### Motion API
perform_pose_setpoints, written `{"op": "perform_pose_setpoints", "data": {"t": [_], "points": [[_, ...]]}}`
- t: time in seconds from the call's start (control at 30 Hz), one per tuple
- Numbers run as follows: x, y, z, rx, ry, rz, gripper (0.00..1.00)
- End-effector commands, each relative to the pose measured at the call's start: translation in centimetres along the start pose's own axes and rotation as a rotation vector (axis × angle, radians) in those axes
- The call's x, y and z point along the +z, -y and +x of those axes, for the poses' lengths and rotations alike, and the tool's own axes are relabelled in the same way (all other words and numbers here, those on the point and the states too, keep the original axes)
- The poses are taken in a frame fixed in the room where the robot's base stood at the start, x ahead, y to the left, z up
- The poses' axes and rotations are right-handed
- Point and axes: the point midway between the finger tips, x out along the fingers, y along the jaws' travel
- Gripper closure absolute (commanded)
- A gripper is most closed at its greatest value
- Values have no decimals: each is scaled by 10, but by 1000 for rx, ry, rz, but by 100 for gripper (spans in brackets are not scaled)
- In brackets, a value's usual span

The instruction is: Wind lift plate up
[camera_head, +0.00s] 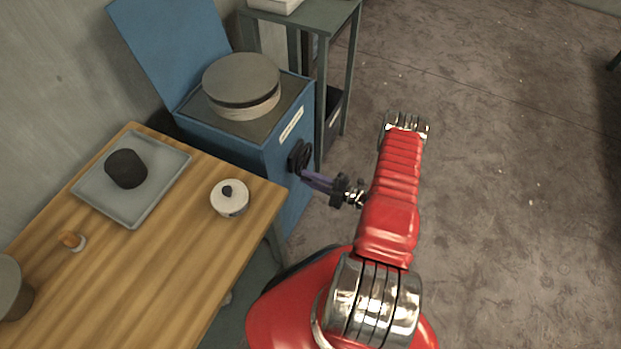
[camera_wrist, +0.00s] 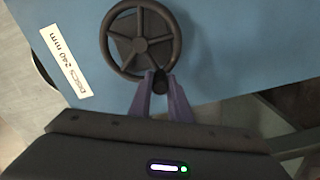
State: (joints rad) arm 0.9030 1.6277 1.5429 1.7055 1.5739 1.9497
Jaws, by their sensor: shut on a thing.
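A blue box-like machine (camera_head: 222,139) stands beside the wooden table, its blue lid (camera_head: 170,45) raised. A round grey plate (camera_head: 241,78) sits on top, with a lighter disc under it. A dark handwheel (camera_head: 299,157) is on the machine's side; it also shows in the wrist view (camera_wrist: 119,27) with spokes and a knob at its lower rim. My gripper (camera_head: 310,178) reaches the wheel from the right. In the wrist view its purple fingers (camera_wrist: 160,88) are shut on the wheel's knob (camera_wrist: 160,79).
The wooden table (camera_head: 190,262) holds a grey tray (camera_head: 152,194) with a dark lump (camera_head: 126,168), a white lidded pot (camera_head: 229,199) and a small orange-topped item (camera_head: 72,240). A green metal stand (camera_head: 323,85) is behind the machine. The floor (camera_head: 500,190) at right is open.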

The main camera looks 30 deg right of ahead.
Motion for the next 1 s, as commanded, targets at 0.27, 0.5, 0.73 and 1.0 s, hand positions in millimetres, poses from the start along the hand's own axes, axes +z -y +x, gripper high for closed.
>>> {"op": "perform_pose_setpoints", "data": {"t": [0.27, 0.5, 0.73, 1.0], "points": [[0, -6, 0, 3, 3, 64, 100], [0, -7, 0, 4, 3, 67, 100], [1, -7, 0, 5, 4, 64, 77], [-1, -6, 0, 3, 2, 67, 64]]}}
